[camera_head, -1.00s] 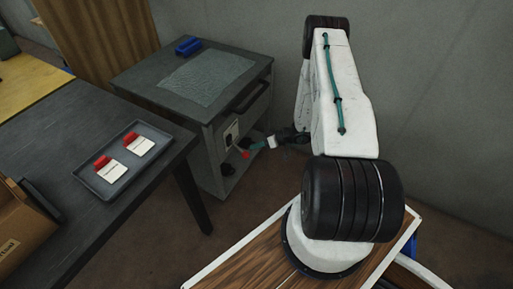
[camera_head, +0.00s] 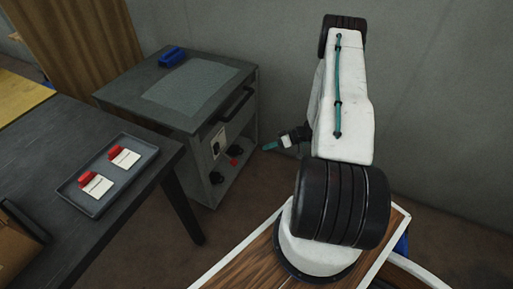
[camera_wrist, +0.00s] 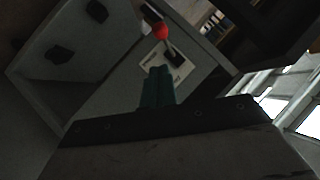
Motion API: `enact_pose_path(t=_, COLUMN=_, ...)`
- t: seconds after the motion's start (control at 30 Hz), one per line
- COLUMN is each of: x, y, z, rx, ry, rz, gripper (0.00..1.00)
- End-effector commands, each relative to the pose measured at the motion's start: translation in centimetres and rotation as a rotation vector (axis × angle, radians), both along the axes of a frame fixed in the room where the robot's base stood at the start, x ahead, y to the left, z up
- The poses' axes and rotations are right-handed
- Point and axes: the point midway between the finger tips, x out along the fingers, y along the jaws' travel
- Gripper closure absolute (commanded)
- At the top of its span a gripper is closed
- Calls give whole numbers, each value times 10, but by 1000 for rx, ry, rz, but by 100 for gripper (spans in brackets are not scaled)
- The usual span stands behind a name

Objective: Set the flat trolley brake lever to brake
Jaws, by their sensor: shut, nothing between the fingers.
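The trolley is a dark grey cabinet (camera_head: 165,88) with a lighter mat on top. Its end face carries a white plate (camera_head: 217,142) and a lever with a red knob (camera_head: 233,162). I cannot read the plate's markings. My gripper (camera_head: 269,147) has teal fingers and is right of the knob, apart from it. In the wrist view the gripper's fingers (camera_wrist: 158,72) are together and empty, below the knob in the picture.
A dark table (camera_head: 120,215) stands at left with a grey tray (camera_head: 72,201) holding red-and-white items. A blue object (camera_head: 172,57) lies on the cabinet top. Dark round parts (camera_head: 216,177) show low on the cabinet. Open floor lies right of the cabinet, before the wall.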

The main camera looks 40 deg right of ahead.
Motion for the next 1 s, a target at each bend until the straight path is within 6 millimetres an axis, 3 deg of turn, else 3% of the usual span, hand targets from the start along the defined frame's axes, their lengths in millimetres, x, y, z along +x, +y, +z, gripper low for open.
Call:
enact_pose_path(t=0.23, x=-14, y=-15, z=0, rx=0, ry=0, rz=0, gripper=100)
enact_pose_path(t=0.83, x=-14, y=-15, z=0, rx=1, ry=1, rz=-1, gripper=100)
enact_pose_path(t=1.0, x=-15, y=-14, z=1, rx=69, ry=80, rz=-48, gripper=100)
